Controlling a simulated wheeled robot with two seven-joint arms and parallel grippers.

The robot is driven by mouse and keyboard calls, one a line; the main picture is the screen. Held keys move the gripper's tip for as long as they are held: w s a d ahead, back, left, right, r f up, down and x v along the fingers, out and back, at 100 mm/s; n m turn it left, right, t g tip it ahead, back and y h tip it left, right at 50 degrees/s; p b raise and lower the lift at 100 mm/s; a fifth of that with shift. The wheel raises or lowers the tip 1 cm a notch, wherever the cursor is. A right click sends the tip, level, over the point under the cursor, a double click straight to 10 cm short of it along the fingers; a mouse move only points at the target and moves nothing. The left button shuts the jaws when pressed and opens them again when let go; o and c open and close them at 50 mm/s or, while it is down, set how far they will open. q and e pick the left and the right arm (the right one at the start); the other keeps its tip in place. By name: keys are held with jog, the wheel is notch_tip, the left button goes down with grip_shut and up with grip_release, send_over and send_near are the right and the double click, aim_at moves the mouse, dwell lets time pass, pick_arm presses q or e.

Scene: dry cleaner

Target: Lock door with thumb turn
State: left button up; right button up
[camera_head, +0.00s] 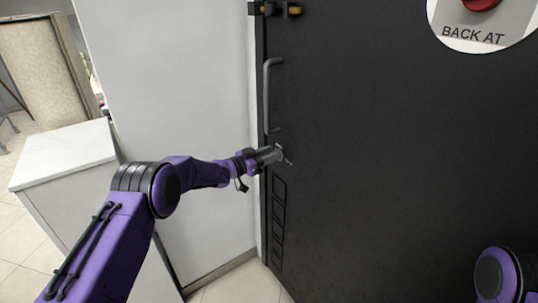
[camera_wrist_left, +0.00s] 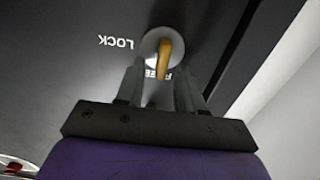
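The black door (camera_head: 400,150) fills the right of the head view. In the left wrist view, the brass thumb turn (camera_wrist_left: 164,56) stands out from a round silver plate. The word LOCK shows upside down to its left, and FREE, partly hidden, below it. My left gripper (camera_wrist_left: 159,72) is open, its two fingertips apart at the near edge of the plate. The tips look close to the turn; I cannot tell whether they touch. In the head view my left gripper (camera_head: 284,155) is at the door's left edge and hides the turn. My right gripper is out of view.
A vertical grey pull handle (camera_head: 268,95) is on the door just above my left gripper. A brass latch (camera_head: 293,9) is higher up. A white wall (camera_head: 170,80) and white counter (camera_head: 65,155) stand left. A round sign (camera_head: 482,28) hangs upper right.

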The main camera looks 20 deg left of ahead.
pick_arm(q)
grip_shut()
jog(key=shift+f, duration=0.1)
